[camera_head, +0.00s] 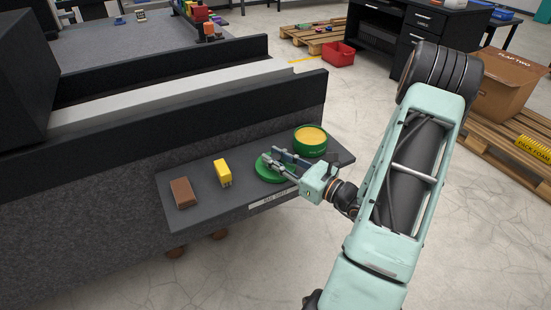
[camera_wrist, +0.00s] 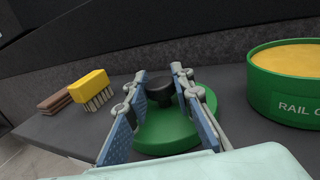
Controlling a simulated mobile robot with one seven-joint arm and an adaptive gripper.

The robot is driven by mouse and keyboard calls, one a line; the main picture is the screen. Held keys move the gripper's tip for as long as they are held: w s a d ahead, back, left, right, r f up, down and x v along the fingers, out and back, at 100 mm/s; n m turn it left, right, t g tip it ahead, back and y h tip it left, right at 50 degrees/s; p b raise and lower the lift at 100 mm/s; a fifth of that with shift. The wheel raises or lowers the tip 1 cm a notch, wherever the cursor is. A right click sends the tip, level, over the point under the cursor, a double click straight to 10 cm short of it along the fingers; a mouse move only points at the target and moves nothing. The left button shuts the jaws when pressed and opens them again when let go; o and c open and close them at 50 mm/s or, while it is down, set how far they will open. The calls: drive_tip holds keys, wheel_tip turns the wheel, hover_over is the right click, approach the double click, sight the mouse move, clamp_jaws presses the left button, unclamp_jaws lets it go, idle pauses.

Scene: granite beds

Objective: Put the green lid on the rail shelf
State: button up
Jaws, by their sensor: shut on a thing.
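The green lid (camera_head: 268,175) is a round disc at the shelf's front middle, left of the round green tin (camera_head: 310,140). In the wrist view the lid (camera_wrist: 165,135) has a dark knob (camera_wrist: 159,88) on top. My gripper (camera_head: 272,158) reaches in from the right and is shut on the knob, with blue pads (camera_wrist: 160,100) on either side. The lid looks level, at or just above the grey rail shelf (camera_head: 200,210); I cannot tell if it touches. The tin (camera_wrist: 275,92) is open, with yellow contents.
A brown block (camera_head: 183,193) and a yellow-backed brush (camera_head: 222,173) lie on the shelf left of the lid. A dark rail wall (camera_head: 200,135) rises behind the shelf. A red bin (camera_head: 338,54) and a cardboard box (camera_head: 510,80) stand beyond.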

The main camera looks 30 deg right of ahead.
drive_tip(key=shift+f, duration=0.15)
drive_tip(key=o, duration=1.1)
drive_tip(key=shift+c, duration=0.2)
drive_tip(key=shift+s+r, duration=0.1)
drive_tip(key=shift+r, duration=0.15)
drive_tip(key=p+v, duration=0.3)
drive_tip(key=v, duration=0.8)
drive_tip(key=shift+s+d, duration=0.25)
drive_tip(key=shift+s, duration=0.1)
